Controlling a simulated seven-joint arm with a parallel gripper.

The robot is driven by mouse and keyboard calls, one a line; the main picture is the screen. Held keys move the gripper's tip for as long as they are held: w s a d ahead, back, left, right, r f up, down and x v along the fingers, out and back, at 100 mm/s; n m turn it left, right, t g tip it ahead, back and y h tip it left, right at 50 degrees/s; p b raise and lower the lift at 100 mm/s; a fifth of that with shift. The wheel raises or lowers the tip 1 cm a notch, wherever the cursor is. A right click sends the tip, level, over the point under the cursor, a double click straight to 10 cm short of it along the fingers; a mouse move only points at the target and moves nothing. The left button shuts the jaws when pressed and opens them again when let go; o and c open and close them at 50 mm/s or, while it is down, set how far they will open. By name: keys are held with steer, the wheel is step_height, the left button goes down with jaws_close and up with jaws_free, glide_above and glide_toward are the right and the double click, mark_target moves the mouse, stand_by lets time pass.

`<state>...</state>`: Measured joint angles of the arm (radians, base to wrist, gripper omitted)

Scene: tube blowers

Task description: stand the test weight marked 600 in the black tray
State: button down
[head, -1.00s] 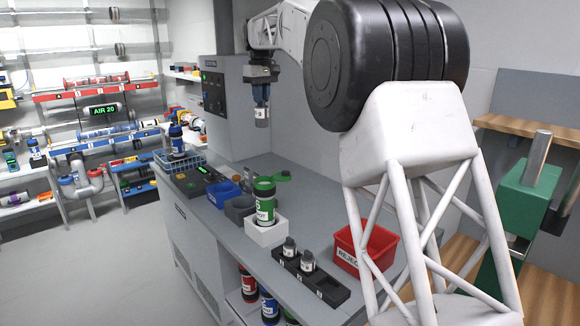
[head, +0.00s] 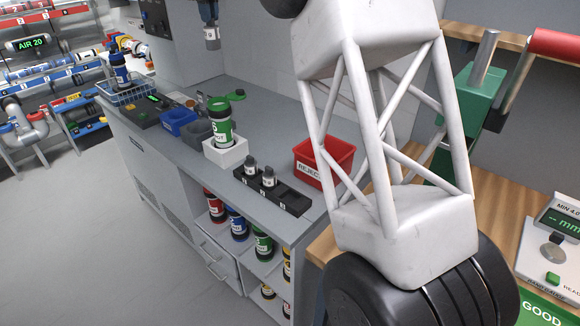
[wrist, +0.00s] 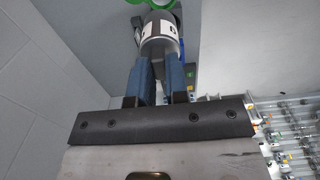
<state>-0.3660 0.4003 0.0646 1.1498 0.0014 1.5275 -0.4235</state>
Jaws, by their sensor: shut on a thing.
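My gripper (head: 209,22) is at the top of the head view, high above the counter, with its fingers pointing down. It is shut on a grey cylindrical test weight (head: 212,42) with a white label. In the wrist view the weight (wrist: 160,32) sits between the blue fingers; dark characters show partly on its label, but I cannot read the whole number. The black tray (head: 290,199) lies on the counter near its front edge, well below my gripper. Two dark weights (head: 250,166) (head: 268,178) stand in its left and middle places. The right place is empty.
A green-capped tube (head: 221,125) stands in a white block (head: 226,153) left of the tray. A red reject bin (head: 322,165) is behind the tray at right. Blue (head: 178,122) and grey (head: 198,131) bins and a wire basket (head: 125,93) stand farther left.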

steer(key=s+d+f, duration=0.8)
steer(key=s+f, duration=0.3)
steer(key=s, duration=0.2)
steer(key=s+d+f, duration=0.8)
steer(key=s+f, duration=0.4)
steer(key=s, duration=0.2)
steer(key=s+d+f, duration=0.8)
steer(key=s+f, duration=0.3)
steer(key=s, duration=0.3)
steer(key=shift+s+f, duration=0.15)
steer(key=shift+f, duration=0.1)
steer(key=shift+d, duration=0.1)
steer(key=w+a+f, duration=0.1)
steer(key=w+a, duration=0.2)
steer(key=w, duration=1.2)
steer(key=shift+w+f, duration=0.25)
steer(key=shift+w, duration=0.15)
steer(key=shift+f, duration=0.1)
steer(key=shift+f, duration=1.65)
steer(key=shift+f, duration=0.15)
steer(key=c, duration=1.1)
jaws_free()
